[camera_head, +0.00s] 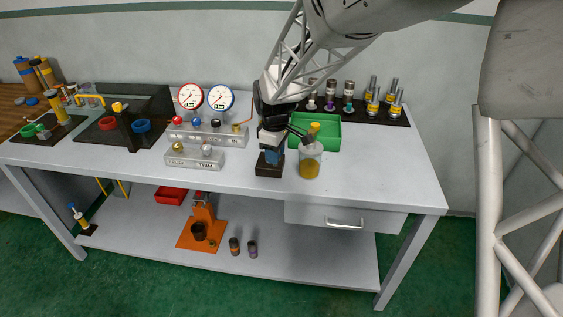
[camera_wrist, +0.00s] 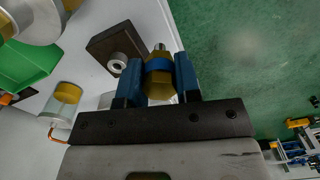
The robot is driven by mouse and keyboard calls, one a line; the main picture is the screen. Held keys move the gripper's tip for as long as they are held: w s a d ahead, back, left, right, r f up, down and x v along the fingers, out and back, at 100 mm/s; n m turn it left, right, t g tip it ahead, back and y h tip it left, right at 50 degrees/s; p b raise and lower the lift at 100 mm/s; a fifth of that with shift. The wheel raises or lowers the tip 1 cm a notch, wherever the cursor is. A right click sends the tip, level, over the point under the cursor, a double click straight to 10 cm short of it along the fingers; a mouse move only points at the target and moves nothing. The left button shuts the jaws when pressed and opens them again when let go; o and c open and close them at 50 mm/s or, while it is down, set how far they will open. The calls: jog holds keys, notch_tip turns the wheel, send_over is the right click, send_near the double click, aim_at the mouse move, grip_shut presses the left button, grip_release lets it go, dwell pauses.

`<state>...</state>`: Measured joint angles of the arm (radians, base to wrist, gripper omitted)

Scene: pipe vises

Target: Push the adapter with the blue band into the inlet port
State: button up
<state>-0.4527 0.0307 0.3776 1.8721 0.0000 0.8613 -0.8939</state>
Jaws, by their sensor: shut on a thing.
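My gripper (camera_wrist: 158,82) is shut on the adapter with the blue band (camera_wrist: 159,84), between its two blue fingers in the wrist view. The adapter is brass-coloured with a hex body and a small grey tip. In the head view my gripper (camera_head: 272,156) is low above the table's front part, over a dark block (camera_head: 268,170); the adapter is hard to make out there. In the wrist view the dark block (camera_wrist: 108,40) lies beside the left finger, with a grey ring-shaped fitting (camera_wrist: 118,63) on it. I cannot tell whether this fitting is the inlet port.
A clear cup with yellow contents (camera_head: 310,163) stands just right of my gripper, and a green tray (camera_head: 328,139) is behind it. Panels marked RELIEF and TRIM (camera_head: 193,157) and two gauges (camera_head: 205,97) are to the left. The table's right front is clear.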

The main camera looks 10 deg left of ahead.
jog(key=w+a+r, duration=0.2)
jog(key=w+a, duration=0.7)
jog(key=w, duration=0.2)
jog(key=w+a+r, duration=0.2)
jog(key=w+a, duration=0.8)
jog(key=w, duration=0.2)
jog(key=shift+w+r, duration=0.25)
jog(key=shift+r, duration=0.1)
jog(key=shift+f, duration=0.1)
jog(key=shift+f, duration=2.8)
jog(key=shift+f, duration=1.7)
jog(key=o, duration=1)
jog(key=shift+o, duration=0.2)
